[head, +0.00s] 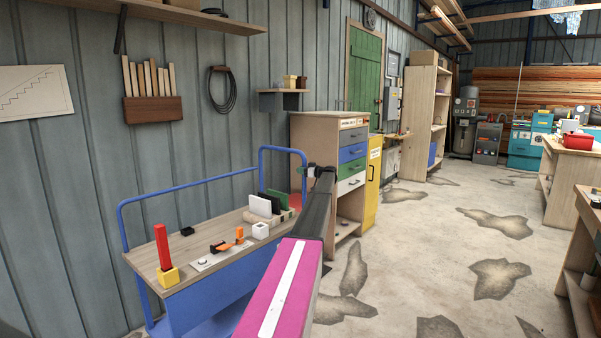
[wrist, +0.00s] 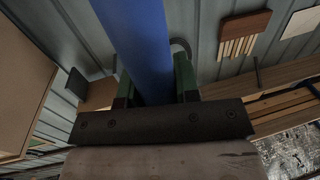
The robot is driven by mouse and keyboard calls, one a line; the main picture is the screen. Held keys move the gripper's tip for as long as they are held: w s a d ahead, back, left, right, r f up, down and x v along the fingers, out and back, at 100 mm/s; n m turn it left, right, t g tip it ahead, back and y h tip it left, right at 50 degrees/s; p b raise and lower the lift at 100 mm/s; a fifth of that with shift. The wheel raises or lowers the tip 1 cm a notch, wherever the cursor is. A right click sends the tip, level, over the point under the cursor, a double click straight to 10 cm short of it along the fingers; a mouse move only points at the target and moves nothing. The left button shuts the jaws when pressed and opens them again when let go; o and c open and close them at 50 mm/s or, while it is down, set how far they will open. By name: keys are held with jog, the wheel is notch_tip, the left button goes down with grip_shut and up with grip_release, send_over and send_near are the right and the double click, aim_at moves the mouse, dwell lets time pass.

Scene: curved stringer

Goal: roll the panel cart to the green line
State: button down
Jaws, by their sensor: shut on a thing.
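The panel cart (head: 205,270) stands along the grey wall in the head view. My arm hides part of the cart's right end. I see no green line on the visible floor.
On the cart top are a red stick (head: 161,246) in a yellow block, a white cube (head: 260,230) and upright panels (head: 262,206). A drawer cabinet (head: 330,165) stands just beyond the cart. The stained concrete floor (head: 430,260) is open to the right, up to the benches.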

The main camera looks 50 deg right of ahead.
jog(key=shift+w+d+r, duration=0.1)
jog(key=shift+d, duration=0.25)
jog(key=c, duration=0.8)
grip_release()
jog(key=shift+c, duration=0.2)
jog(key=v, duration=1.1)
